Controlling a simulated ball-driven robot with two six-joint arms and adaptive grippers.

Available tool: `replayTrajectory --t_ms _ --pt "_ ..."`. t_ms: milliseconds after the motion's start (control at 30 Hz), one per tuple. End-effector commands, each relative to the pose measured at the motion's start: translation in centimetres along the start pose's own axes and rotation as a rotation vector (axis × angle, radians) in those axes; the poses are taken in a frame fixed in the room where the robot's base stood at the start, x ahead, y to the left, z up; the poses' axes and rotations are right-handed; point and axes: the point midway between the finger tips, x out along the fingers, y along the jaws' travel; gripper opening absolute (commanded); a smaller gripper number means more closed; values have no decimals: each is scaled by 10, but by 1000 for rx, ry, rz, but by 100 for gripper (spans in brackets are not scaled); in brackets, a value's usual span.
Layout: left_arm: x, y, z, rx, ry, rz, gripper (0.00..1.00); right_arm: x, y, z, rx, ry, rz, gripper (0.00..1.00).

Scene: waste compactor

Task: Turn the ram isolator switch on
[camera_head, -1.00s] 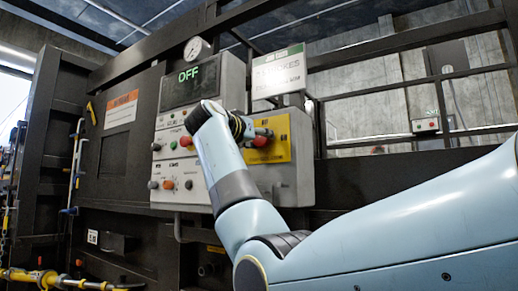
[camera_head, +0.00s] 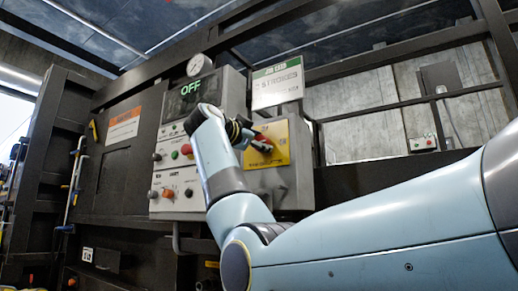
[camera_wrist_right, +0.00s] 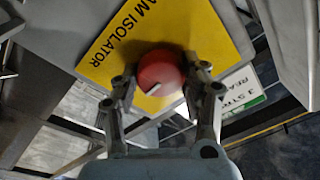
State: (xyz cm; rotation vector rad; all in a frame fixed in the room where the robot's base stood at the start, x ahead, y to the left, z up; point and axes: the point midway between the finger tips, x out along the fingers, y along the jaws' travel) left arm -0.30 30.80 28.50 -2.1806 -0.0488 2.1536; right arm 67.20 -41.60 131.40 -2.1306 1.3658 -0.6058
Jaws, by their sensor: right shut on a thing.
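The ram isolator switch is a red round knob (camera_wrist_right: 160,72) on a yellow plate (camera_wrist_right: 120,40) lettered "AM ISOLATOR" in the right wrist view. A short white mark shows on the knob. In the head view the red knob (camera_head: 262,144) shows partly, with the yellow plate (camera_head: 278,150) around it on a grey box. My right gripper (camera_wrist_right: 162,92) is shut on the knob, one finger on each side; in the head view the gripper (camera_head: 250,137) is partly hidden by my own wrist. My left gripper is not in view.
The control panel (camera_head: 170,190) left of my wrist carries several buttons and knobs. Its display (camera_head: 190,89) reads OFF in green. A gauge (camera_head: 198,65) and a green-and-white sign (camera_head: 277,82) stand above. Dark metal frame beams surround the panel.

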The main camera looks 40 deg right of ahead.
Motion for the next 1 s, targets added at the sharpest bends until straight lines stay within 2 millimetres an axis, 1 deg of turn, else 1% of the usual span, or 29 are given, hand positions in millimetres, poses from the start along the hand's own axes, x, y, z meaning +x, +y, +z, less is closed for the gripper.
replayTrajectory --t_ms 33,200,333,567,767,800,933,1000 --pt "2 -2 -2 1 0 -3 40 0 1 3 18 -3 3 12" --pt "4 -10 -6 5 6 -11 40 0 1 3 68 0 7 12" --pt "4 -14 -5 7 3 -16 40 0 1 3 87 1 9 12" --pt "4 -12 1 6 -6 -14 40 0 1 2 94 2 9 12" --pt "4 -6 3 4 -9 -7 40 0 1 2 93 2 9 12" --pt "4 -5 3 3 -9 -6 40 0 1 2 93 2 9 50" --pt "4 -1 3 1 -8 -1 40 0 1 2 93 3 8 67" --pt "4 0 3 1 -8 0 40 0 1 1 94 3 8 69"
